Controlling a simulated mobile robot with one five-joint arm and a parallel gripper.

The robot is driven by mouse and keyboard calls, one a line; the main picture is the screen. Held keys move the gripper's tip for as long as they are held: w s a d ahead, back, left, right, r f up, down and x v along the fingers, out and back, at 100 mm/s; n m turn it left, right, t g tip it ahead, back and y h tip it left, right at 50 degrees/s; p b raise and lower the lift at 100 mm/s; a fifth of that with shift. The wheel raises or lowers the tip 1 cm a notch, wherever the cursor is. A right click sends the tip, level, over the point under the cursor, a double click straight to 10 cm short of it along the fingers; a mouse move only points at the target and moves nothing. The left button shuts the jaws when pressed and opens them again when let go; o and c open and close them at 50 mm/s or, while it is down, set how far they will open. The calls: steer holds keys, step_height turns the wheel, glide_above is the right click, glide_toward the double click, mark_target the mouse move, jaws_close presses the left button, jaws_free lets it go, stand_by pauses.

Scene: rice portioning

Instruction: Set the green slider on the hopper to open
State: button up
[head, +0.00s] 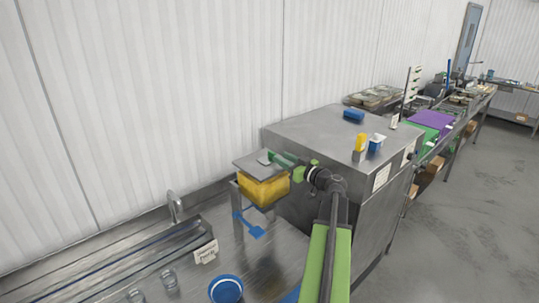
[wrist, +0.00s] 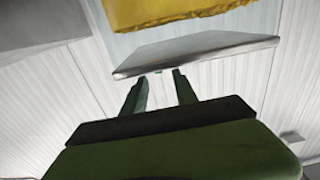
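The hopper (head: 263,190) is a yellow block under a grey metal top plate (head: 255,165), on a stand over the steel counter. In the wrist view its yellow body (wrist: 185,12) is at the top, with the grey plate (wrist: 200,52) below. My gripper (head: 272,157) reaches to the plate from the right. In the wrist view its two dark green fingers (wrist: 160,76) are apart, just short of the plate's edge. A tiny green spot (wrist: 158,71) shows at that edge between the fingertips; it may be the green slider. I cannot tell its position or any contact.
A blue scoop-like tool (head: 250,227) is below the hopper. A blue cup (head: 226,289), a glass (head: 168,278) and a white card (head: 206,251) are at the front. A large steel cabinet (head: 310,130) stands right of the hopper, carrying a yellow item (head: 360,142) and blue items.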

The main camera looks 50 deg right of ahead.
mark_target(272, 152)
steer(key=w, duration=0.7)
steer(key=shift+d, duration=0.35)
steer(key=shift+s, duration=0.1)
jaws_close()
stand_by(0.8)
